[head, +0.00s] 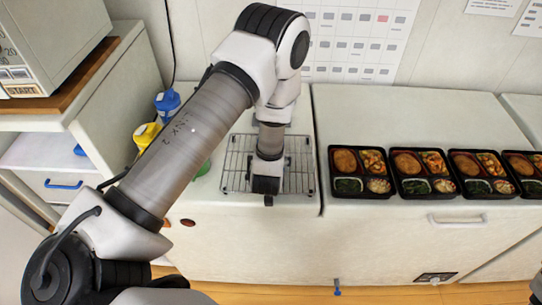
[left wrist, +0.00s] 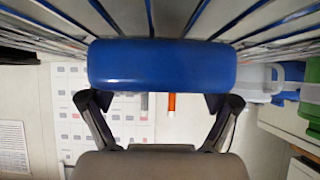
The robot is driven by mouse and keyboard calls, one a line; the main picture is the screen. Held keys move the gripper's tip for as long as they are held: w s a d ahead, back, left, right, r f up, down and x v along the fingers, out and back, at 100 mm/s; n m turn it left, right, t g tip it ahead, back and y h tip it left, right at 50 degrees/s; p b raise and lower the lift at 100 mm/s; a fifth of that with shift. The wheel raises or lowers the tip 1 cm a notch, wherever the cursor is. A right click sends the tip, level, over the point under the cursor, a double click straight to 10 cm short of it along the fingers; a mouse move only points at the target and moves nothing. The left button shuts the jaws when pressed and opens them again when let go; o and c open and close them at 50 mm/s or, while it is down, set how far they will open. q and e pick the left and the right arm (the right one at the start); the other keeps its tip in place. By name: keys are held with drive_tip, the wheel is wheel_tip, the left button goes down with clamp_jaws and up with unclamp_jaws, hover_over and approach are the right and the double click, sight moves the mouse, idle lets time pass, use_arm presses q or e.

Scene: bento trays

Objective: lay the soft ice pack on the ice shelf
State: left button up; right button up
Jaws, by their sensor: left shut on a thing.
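The soft ice pack, a smooth blue block with rounded edges, shows in the left wrist view (left wrist: 160,65). My left gripper (left wrist: 160,102) is shut on it, with one finger at each side. In the head view my left gripper (head: 266,188) is over the front part of a wire rack (head: 303,165), which I take as the ice shelf. The pack is hidden there by my arm and gripper. The rack's bars also fill the top of the left wrist view (left wrist: 50,25), close to the pack. I cannot tell whether the pack touches them.
Several filled bento trays (head: 362,194) stand in a row right of the rack. A blue-capped bottle (head: 168,101) and a yellow one (head: 147,134) stand to the left, partly beside my arm. A microwave-like box (head: 45,45) is at the far left. The counter behind the trays is clear.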

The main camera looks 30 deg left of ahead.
use_arm(q)
drive_tip(key=shift+w+a, duration=0.15)
drive_tip(key=shift+w, duration=0.05)
drive_tip(key=o, duration=1.3)
drive_tip(key=shift+a+f, duration=0.1)
drive_tip(key=shift+s+d+r, duration=0.2)
